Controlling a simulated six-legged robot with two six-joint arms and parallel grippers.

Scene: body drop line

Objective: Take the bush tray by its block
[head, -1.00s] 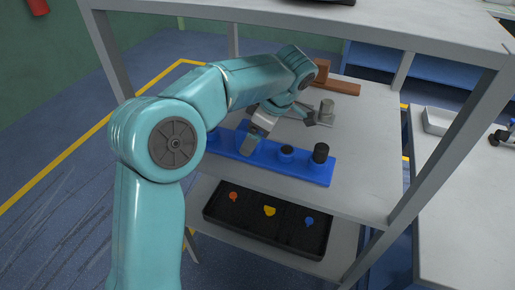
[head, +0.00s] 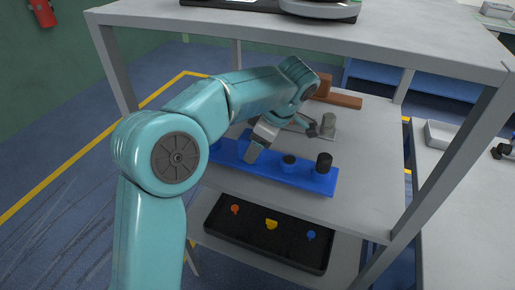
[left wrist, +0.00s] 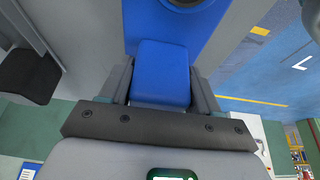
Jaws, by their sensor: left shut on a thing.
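The bush tray (head: 303,181) is a long blue tray on the middle shelf of a grey rack in the head view. Dark round bushes (head: 324,162) stand on its right part. My left gripper (head: 257,148) reaches down over the tray's middle. In the left wrist view its two dark fingers are shut on a blue block (left wrist: 162,72), one finger on each side. The blue tray surface (left wrist: 168,27) shows beyond the block. In the head view my gripper and arm hide the block and part of the tray. My right gripper is not in view.
A black sorting tray (head: 252,237) with orange, yellow and blue pieces lies on the shelf below. A rack post (head: 447,165) and the top shelf (head: 300,35) bound the space.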

